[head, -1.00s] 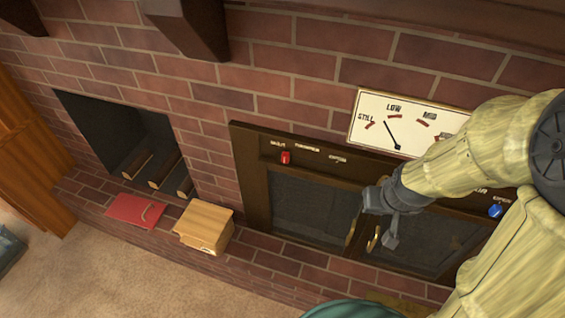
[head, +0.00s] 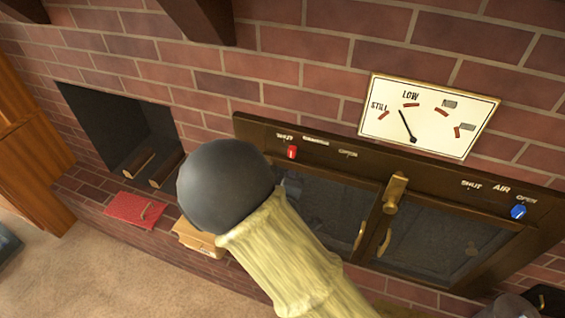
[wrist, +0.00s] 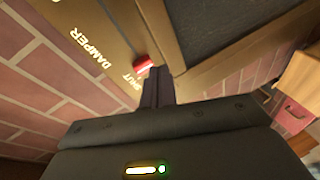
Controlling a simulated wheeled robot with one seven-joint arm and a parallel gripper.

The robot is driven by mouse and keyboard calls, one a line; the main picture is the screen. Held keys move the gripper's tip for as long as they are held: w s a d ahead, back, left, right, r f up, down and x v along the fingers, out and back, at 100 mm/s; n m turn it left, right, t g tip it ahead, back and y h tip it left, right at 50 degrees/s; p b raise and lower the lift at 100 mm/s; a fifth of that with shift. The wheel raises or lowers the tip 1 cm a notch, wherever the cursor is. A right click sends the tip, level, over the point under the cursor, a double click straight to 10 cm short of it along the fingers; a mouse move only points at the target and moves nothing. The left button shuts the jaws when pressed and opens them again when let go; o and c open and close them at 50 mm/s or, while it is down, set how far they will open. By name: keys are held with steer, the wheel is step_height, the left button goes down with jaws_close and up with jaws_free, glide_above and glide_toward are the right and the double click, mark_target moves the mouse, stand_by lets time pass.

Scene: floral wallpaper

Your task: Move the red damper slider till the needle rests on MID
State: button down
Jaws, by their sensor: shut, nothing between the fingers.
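The red damper slider (head: 291,152) sits near the SHUT end of its track, on the left of the dark stove frame. It also shows in the wrist view (wrist: 143,65), beside the SHUT and DAMPER lettering. My gripper (wrist: 158,88) is shut and empty, its fingertips right by the red slider; I cannot tell whether they touch it. In the head view my arm hides the gripper. The white gauge (head: 460,120) hangs above the stove. Its needle (head: 405,124) points up and left, between the STILL and LOW marks. The right-hand labels are blurred.
A blue air slider (head: 518,212) sits on the right of the frame. A brass latch (head: 395,190) stands out between the glass doors. A wooden box (head: 192,238) and a red folder-like item (head: 135,209) lie on the hearth to the left.

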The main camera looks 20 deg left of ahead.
mark_target(292, 152)
steer(key=s+a+r+n+t+y, duration=0.1)
steer(key=s+a+n+t+y, duration=0.1)
steer(key=s+a+n, duration=0.1)
steer(key=shift+a+n+t+b, duration=0.35)
steer(key=shift+a+n, duration=0.15)
steer(key=shift+a, duration=0.65)
steer(key=p+x, duration=0.1)
steer(key=x, duration=0.8)
steer(key=shift+w+a, duration=0.15)
steer(key=shift+w, duration=0.25)
steer(key=d, duration=0.2)
steer(key=shift+s+d+p, duration=0.1)
steer(key=shift+d+p, duration=0.3)
steer(key=shift+s+d, duration=0.1)
steer(key=shift+d, duration=0.45)
steer(key=shift+d, duration=0.15)
